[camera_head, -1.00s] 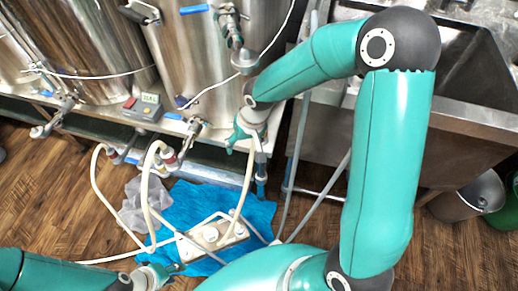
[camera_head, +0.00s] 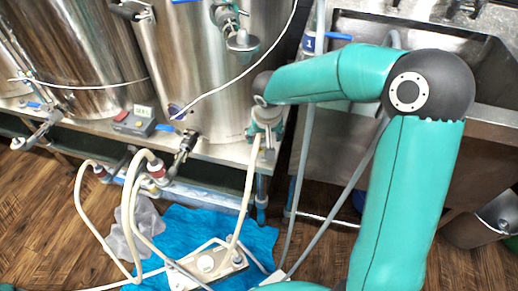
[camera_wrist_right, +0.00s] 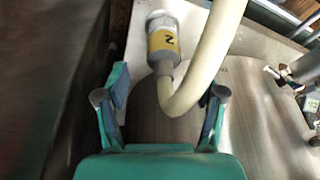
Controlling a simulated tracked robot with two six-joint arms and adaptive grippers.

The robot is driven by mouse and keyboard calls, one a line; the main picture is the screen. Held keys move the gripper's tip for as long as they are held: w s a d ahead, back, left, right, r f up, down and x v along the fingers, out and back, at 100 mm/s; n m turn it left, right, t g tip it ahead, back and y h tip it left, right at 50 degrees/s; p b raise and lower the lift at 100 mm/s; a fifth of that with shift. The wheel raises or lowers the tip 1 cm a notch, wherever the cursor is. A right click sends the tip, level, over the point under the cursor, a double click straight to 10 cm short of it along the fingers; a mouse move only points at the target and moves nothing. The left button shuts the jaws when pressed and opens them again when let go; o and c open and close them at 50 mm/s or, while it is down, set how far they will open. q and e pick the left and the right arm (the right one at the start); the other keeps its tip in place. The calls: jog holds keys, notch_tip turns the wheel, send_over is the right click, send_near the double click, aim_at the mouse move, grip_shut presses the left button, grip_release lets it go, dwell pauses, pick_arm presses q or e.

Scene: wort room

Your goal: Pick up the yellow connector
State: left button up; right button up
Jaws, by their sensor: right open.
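The yellow connector (camera_wrist_right: 164,42) shows in the right wrist view as a grey and yellow cylinder with a dark mark, joined to a cream hose (camera_wrist_right: 213,45) that bends around beside it. My right gripper (camera_wrist_right: 166,92) is open, one finger on each side of the picture. The connector is ahead of the fingers, and the hose bend lies between them. In the head view my right gripper (camera_head: 266,128) is at the steel bench's front edge, above a hanging cream hose; the connector is hidden there. My left gripper is out of view.
A grey box with a red button (camera_head: 135,121) sits on the bench. A sink (camera_head: 420,40) is at right. Hoses run down to a white pump plate (camera_head: 212,262) on a blue cloth (camera_head: 190,223); a grey rag (camera_head: 145,222) lies beside it.

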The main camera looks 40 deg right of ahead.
aim_at(262, 142)
jog(key=x, duration=0.2)
jog(key=b+x, duration=0.1)
jog(key=x, duration=0.2)
jog(key=shift+w+a+r, duration=0.1)
jog(key=shift+w, duration=0.1)
grip_shut()
jog(key=shift+r, duration=0.15)
jog(key=shift+s+r, duration=0.15)
jog(key=shift+r, duration=0.45)
notch_tip(262, 142, up, 5)
jog(key=shift+r+p, duration=0.25)
jog(key=shift+p, duration=0.9)
jog(key=s+a, duration=0.1)
jog(key=s, duration=1.8)
jog(key=shift+s+a+b, duration=0.25)
jog(key=shift+s+b, duration=0.05)
jog(key=shift+b, duration=0.15)
jog(key=shift+r, duration=0.2)
jog(key=shift+r+p, duration=1.7)
jog(key=shift+r, duration=0.45)
